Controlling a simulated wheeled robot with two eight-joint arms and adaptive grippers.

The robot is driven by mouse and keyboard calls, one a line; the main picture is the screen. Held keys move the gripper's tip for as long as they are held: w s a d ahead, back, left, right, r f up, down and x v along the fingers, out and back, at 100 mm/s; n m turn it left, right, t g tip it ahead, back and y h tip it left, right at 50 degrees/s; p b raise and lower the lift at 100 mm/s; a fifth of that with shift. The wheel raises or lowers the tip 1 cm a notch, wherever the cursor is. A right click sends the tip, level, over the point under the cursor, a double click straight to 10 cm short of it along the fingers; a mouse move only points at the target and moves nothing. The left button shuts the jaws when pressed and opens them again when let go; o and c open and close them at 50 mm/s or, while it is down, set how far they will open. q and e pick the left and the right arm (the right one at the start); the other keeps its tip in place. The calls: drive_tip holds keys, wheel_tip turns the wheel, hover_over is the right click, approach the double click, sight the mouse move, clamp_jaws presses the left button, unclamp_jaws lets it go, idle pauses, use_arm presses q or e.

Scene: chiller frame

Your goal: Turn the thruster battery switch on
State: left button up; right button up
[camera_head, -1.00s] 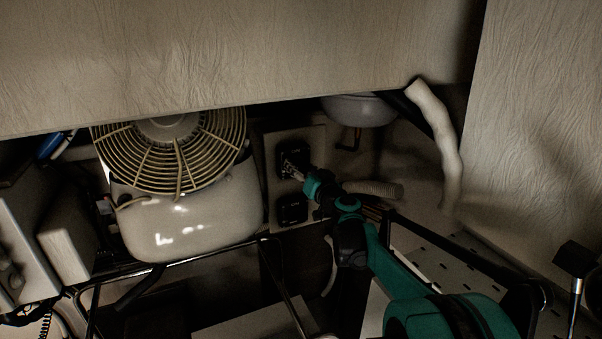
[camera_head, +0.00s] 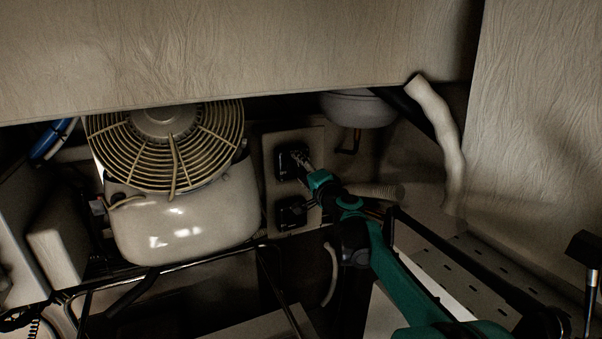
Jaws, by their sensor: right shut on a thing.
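Two black switches sit one above the other on a pale panel (camera_head: 268,146) right of the fan unit. My right gripper (camera_head: 304,162) is at the upper switch (camera_head: 287,163), shut on its knob. The fingers hide part of that switch, so I cannot tell its setting. The lower switch (camera_head: 291,213) is untouched, just below the gripper. No label is readable, so I cannot tell which one is the thruster battery switch. My left gripper is not in view.
A cream unit with a round fan grille (camera_head: 166,145) stands close left of the panel. A ribbed hose (camera_head: 376,191) lies right of the gripper. A white pipe (camera_head: 437,126) and a grey bowl-shaped part (camera_head: 357,109) are at upper right. A textured board (camera_head: 230,55) overhangs the top.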

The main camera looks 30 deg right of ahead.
drive_tip(key=shift+m+b, duration=0.3)
drive_tip(key=shift+m, duration=1.3)
drive_tip(key=o, duration=1.2)
drive_tip(key=shift+c, duration=0.2)
drive_tip(key=shift+d, duration=0.1)
drive_tip(key=s+a, duration=0.1)
drive_tip(key=s, duration=1.1)
drive_tip(key=shift+f, duration=0.1)
